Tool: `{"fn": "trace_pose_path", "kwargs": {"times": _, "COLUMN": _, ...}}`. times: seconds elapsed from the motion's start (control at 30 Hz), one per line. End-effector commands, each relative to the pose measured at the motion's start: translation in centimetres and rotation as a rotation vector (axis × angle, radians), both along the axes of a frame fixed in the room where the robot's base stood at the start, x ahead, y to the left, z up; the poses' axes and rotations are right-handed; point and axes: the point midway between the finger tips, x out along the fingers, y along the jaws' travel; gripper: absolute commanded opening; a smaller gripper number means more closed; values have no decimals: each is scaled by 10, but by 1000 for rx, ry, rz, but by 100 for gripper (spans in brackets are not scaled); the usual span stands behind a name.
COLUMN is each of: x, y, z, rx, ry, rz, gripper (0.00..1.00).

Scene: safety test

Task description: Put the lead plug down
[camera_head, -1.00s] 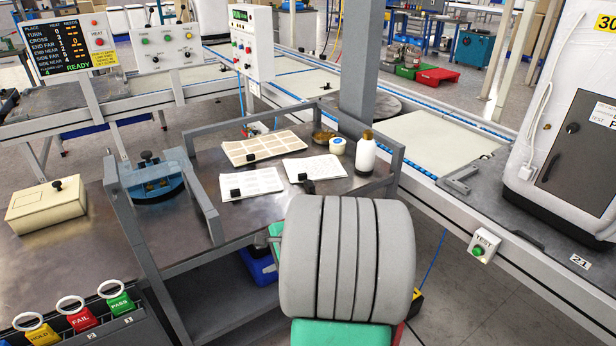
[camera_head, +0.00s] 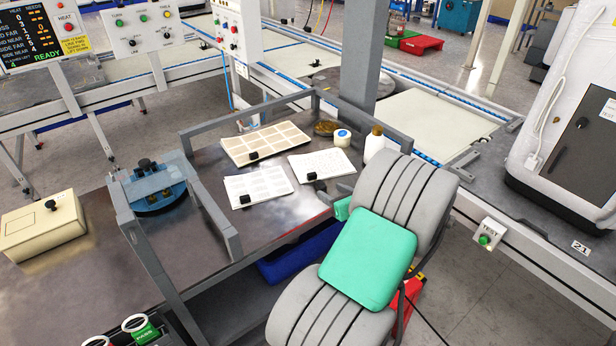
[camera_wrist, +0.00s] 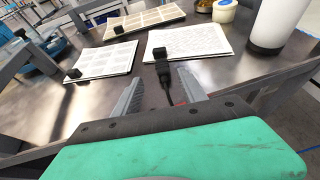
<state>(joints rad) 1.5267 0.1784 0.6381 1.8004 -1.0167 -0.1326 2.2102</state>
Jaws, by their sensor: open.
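In the wrist view, a small black plug with a black lead (camera_wrist: 165,76) is between the two grey fingers of my gripper (camera_wrist: 160,94). The fingers stand apart, with clear gaps on both sides of it. The plug's far end is close to a black block (camera_wrist: 161,53) on a white printed sheet (camera_wrist: 192,42); I cannot tell if they touch. The plug appears to be at the metal bench top (camera_wrist: 45,105), but its exact height is unclear.
A cream box (camera_head: 42,228) sits at left.

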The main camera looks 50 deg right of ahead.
Motion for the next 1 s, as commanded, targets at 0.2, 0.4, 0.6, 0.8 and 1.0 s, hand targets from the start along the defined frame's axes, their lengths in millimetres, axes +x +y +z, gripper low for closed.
{"fn": "trace_pose_path", "kwargs": {"times": 0.2, "x": 20, "y": -10, "z": -11, "rx": 8, "ry": -7, "rz": -6, "gripper": 49}}
{"fn": "trace_pose_path", "kwargs": {"times": 0.4, "x": 49, "y": -23, "z": -25, "rx": 7, "ry": -7, "rz": -4, "gripper": 49}}
{"fn": "trace_pose_path", "kwargs": {"times": 0.6, "x": 65, "y": -30, "z": -31, "rx": 6, "ry": -6, "rz": -7, "gripper": 49}}
{"fn": "trace_pose_path", "kwargs": {"times": 0.8, "x": 64, "y": -30, "z": -30, "rx": 6, "ry": -6, "rz": -8, "gripper": 46}}
{"fn": "trace_pose_path", "kwargs": {"times": 1.0, "x": 64, "y": -30, "z": -30, "rx": 6, "ry": -6, "rz": -8, "gripper": 29}}
